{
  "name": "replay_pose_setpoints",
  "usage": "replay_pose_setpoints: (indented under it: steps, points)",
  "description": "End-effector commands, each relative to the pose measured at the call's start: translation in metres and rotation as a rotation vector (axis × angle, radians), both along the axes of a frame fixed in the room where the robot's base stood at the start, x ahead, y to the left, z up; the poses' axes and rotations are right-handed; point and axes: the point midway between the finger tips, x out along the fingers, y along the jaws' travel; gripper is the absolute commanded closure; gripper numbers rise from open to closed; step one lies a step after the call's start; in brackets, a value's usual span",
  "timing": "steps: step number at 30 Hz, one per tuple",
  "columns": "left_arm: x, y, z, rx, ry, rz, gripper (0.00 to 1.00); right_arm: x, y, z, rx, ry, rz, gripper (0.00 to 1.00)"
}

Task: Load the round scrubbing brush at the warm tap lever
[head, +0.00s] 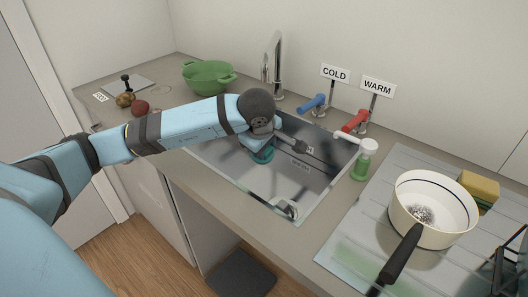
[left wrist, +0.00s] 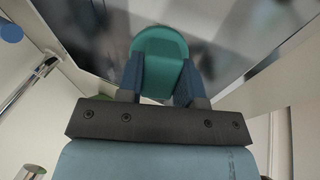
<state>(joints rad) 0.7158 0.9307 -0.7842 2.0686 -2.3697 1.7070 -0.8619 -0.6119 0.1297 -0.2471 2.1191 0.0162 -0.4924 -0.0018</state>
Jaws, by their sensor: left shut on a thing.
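The round scrubbing brush, a teal rounded thing (head: 262,156), is held low over the steel sink (head: 232,172). It also shows between the fingers in the left wrist view (left wrist: 160,52). My left gripper (head: 257,143) is shut on it, pointing down; the dark wrist partly hides the fingers in the head view. The warm tap lever (head: 354,122) is red and stands behind the sink's right part, beside the WARM sign (head: 377,86). The gripper is to its left and apart from it. My right gripper is not in view.
A blue lever (head: 312,104) stands by the COLD sign (head: 335,73), near the tall tap (head: 278,65). A green soap dispenser (head: 363,163) is at the sink's right edge. A cream pan (head: 405,220) and yellow sponge (head: 480,186) are farther right. A green colander (head: 208,75) stands behind the arm.

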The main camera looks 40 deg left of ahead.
Motion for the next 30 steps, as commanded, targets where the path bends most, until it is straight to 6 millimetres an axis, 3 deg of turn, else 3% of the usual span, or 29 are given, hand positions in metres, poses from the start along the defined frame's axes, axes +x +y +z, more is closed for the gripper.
replay_pose_setpoints:
  steps: [18, 30]
  points:
    - [0.045, 0.039, -0.013, 0.001, -0.001, 0.001, 0.85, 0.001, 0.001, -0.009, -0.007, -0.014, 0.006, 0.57]
    - [0.055, 0.047, -0.014, 0.0, 0.0, 0.0, 0.85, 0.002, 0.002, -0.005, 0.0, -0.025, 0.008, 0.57]
